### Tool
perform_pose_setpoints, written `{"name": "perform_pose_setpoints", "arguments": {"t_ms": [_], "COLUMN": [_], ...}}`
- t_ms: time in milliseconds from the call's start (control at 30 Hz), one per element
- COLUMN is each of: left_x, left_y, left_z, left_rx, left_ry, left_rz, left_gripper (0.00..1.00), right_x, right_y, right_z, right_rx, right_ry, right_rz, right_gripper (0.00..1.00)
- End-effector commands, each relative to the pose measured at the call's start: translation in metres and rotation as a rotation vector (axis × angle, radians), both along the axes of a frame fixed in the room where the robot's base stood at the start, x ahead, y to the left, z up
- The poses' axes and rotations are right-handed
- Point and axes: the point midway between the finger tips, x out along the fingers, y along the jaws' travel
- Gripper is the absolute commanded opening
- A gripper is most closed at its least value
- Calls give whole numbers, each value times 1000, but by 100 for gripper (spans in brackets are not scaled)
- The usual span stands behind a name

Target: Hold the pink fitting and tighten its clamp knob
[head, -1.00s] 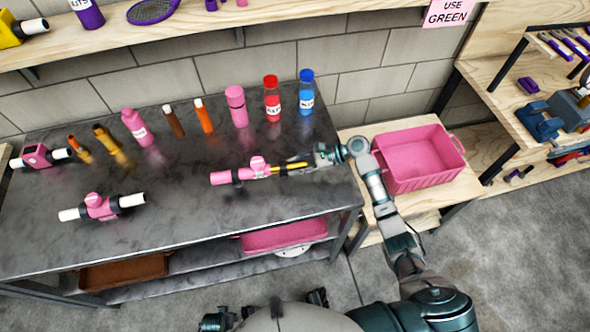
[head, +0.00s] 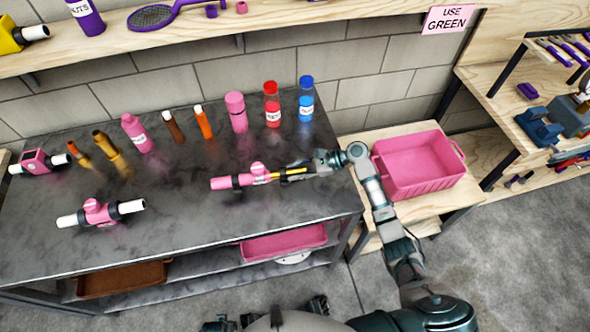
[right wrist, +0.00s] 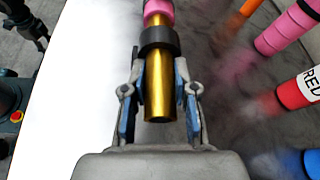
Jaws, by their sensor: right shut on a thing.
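A pink fitting (head: 240,181) lies on the dark metal table, with black rings, a pink knob (head: 257,168) on top and a gold tube at its right end. My right gripper (head: 290,172) reaches in from the right and is shut on the gold tube. In the right wrist view the gold tube (right wrist: 160,85) runs between the two fingers (right wrist: 160,70), with a black ring (right wrist: 159,40) and pink body beyond. The knob cannot be made out there. A second pink fitting (head: 98,212) with white pipe ends lies at the left.
Several bottles and tubes stand along the table's back, including a red bottle (head: 272,104) and a blue bottle (head: 306,98). A pink crate (head: 420,185) is on the wooden bench at right. The table front (head: 190,225) is clear.

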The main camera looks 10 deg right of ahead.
Motion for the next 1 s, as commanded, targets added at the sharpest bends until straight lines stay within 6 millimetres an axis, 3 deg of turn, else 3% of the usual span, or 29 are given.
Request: {"name": "perform_pose_setpoints", "arguments": {"t_ms": [633,1000], "left_x": [-3,-3], "left_y": [0,0], "left_z": [-11,-12], "left_rx": [0,0], "left_ry": [6,7], "left_rz": [0,0], "left_gripper": [40,40], "right_x": [-1,0], "right_y": [2,2], "right_z": [-36,-39], "right_rx": [1,1], "right_ry": [0,0], "right_rz": [0,0], "right_gripper": [0,0]}}
